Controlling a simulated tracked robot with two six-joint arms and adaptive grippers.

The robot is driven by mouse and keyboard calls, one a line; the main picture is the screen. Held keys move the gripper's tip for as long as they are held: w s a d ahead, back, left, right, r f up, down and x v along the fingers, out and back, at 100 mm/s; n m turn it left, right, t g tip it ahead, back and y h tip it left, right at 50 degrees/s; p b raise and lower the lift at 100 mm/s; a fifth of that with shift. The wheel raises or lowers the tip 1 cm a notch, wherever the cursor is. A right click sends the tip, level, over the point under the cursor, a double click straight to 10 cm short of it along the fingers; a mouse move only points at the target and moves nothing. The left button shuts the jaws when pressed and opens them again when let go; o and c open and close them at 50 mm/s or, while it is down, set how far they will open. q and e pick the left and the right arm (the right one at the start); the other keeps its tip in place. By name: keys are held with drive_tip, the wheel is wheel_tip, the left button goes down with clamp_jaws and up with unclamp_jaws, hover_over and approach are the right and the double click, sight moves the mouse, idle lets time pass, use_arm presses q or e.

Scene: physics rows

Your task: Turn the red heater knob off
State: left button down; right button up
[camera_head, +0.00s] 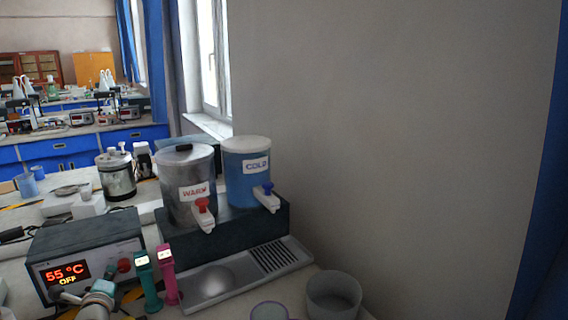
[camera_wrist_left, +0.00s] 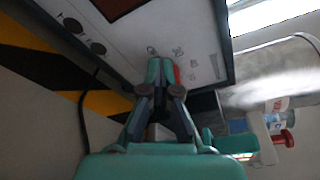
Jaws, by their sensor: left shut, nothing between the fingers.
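The heater is a dark box (camera_head: 85,245) with a pale front panel at the lower left of the head view. Its display (camera_head: 67,273) reads 55 °C in red and OFF below. The red knob (camera_head: 124,265) is on the panel to the right of the display. My left gripper (camera_head: 109,276) is shut and empty in front of the panel, just left of and below the knob. In the left wrist view its teal fingertips (camera_wrist_left: 160,70) are together at the panel, with a sliver of the red knob (camera_wrist_left: 177,74) behind them. I cannot tell whether they touch it.
A teal watch-like item (camera_head: 148,280) and a pink one (camera_head: 168,274) stand close right of the heater. The WARM dispenser (camera_head: 186,170) and COLD dispenser (camera_head: 246,185) stand on a dark stand behind. A round bowl (camera_head: 334,297) is at the lower right.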

use_arm(q)
drive_tip(key=b+v, duration=0.3)
drive_tip(key=v, duration=0.3)
drive_tip(key=shift+d+f, duration=0.3)
drive_tip(key=shift+d, duration=0.1)
